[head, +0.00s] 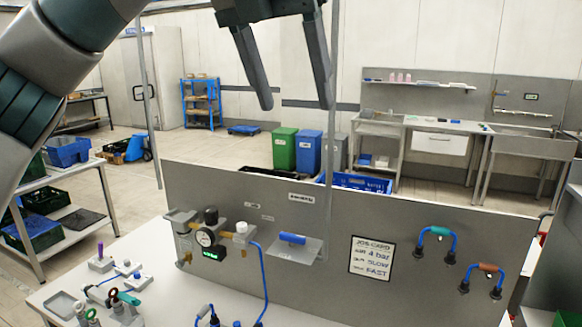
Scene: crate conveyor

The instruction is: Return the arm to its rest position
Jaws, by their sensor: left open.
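My left arm comes in from the upper left, bent across the top of the head view. My left gripper (292,100) points downward at the top centre with its two dark fingers apart. It is open and nothing shows between the fingers. It hangs in front of the far room, above the upright grey panel (320,220) in this view. My right arm and right gripper do not show.
The panel carries a gauge (205,238), a small blue roll (292,238), a job card (372,257) and hoses. Valves and fittings (120,300) stand on the white bench (160,255) at the lower left. A thin post (332,130) rises beside the gripper.

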